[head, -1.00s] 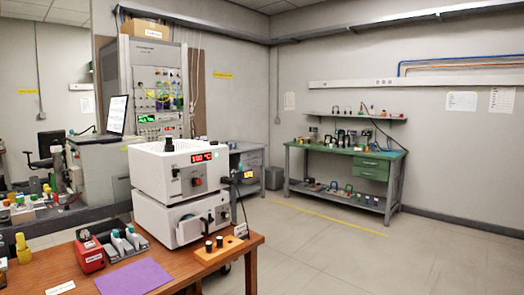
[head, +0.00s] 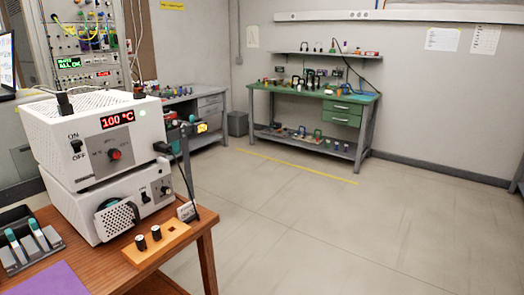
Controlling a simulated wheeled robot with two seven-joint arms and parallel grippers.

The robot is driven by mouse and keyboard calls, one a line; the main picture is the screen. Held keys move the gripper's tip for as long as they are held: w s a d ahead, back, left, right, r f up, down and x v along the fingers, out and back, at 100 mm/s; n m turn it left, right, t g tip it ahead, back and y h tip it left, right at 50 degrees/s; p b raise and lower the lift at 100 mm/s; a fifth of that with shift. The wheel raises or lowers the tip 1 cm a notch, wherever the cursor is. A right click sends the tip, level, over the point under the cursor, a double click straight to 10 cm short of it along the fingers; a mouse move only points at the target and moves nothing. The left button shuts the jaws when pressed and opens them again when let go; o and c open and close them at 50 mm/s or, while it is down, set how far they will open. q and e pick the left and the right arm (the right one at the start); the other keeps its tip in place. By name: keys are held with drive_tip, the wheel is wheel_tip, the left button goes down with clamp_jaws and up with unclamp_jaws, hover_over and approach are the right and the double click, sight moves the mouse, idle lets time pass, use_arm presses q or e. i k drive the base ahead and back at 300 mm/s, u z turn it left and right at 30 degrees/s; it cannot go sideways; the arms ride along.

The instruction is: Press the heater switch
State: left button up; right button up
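The heater (head: 100,140) is a white box with a red display reading 100 °C, at the left of the head view. Its switch (head: 76,146) is a black rocker on the left of the front panel, between the labels ON and OFF. A red-centred knob (head: 115,154) sits to the right of the switch. The heater rests on a second white unit (head: 120,205) with a round vent and its own small black switch (head: 144,194). Neither of my grippers is in view.
The units stand on a wooden table (head: 205,235) with a wooden block (head: 155,243) holding black pegs, a grey rack (head: 30,243) and a purple mat (head: 45,281). A green workbench (head: 310,92) stands at the back. The floor to the right is clear.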

sight(78, 143)
drive_tip(key=z, duration=0.35)
drive_tip(key=i, duration=2.55)
drive_tip(key=u, duration=0.4)
drive_tip(key=i, duration=2.35)
drive_tip(key=u, duration=1.5)
drive_tip(key=i, duration=0.8)
drive_tip(key=z, duration=1.05)
drive_tip(key=k, duration=2.95)
drive_tip(key=u, duration=0.7)
